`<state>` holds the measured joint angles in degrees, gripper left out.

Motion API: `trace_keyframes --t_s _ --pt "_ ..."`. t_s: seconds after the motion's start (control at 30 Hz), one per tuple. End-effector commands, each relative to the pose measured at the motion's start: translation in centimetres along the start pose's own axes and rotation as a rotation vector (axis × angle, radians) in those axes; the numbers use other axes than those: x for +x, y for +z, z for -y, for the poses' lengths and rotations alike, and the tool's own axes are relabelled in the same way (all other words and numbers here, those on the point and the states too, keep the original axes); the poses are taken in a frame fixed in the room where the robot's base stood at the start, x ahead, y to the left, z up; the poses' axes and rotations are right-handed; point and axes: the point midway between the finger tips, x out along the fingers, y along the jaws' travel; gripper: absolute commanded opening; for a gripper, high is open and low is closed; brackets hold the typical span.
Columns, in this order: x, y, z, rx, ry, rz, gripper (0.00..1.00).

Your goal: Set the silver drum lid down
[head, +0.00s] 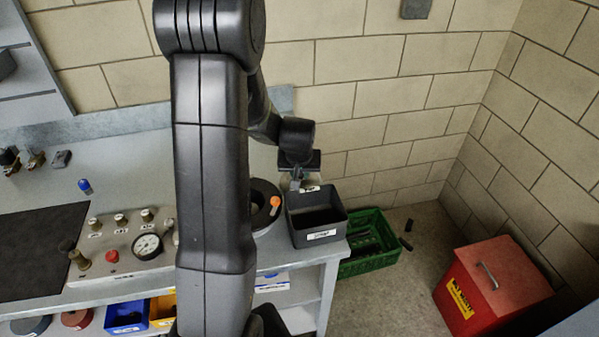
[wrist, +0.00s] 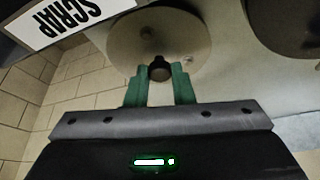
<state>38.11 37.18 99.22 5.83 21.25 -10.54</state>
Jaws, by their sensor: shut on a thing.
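The silver drum lid (wrist: 190,40) is a pale grey round disc at the top middle of the wrist view. Its dark knob (wrist: 160,70) sits between the green fingertips of my gripper (wrist: 160,78), which is shut on it. In the head view my gripper (head: 298,182) is at the back right of the bench, by the dark box and the dark round drum (head: 262,200). The lid is mostly hidden there behind my arm and gripper. I cannot tell whether its underside touches anything.
A dark open box (head: 318,234) stands on the bench's right end; a SCRAP label (wrist: 72,18) shows close in the wrist view. A gauge panel (head: 125,243) is to the left. A green crate (head: 372,262) and red bin (head: 490,280) stand on the floor.

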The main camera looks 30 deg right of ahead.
Motion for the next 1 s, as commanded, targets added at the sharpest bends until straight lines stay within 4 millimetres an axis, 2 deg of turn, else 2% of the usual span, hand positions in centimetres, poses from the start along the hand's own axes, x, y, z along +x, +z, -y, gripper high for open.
trace_keyframes --t_s 0.17,0.2,0.27,0.3,0.7,0.87,1.0 --pt "0.4 0.1 0.0 0.000 0.000 -0.001 0.00" --pt "0.3 0.1 0.0 0.000 0.000 0.000 0.29" --pt "0.2 0.1 0.0 0.000 0.000 0.000 0.41" --pt "0.2 0.1 0.0 0.000 0.000 0.000 0.43" --pt "-0.4 -0.1 0.0 0.000 0.000 -0.001 0.43" --pt "-2.3 -0.1 0.0 -0.001 0.000 -0.002 0.43" --pt "-4.7 -0.1 0.0 -0.001 0.000 -0.004 0.43"
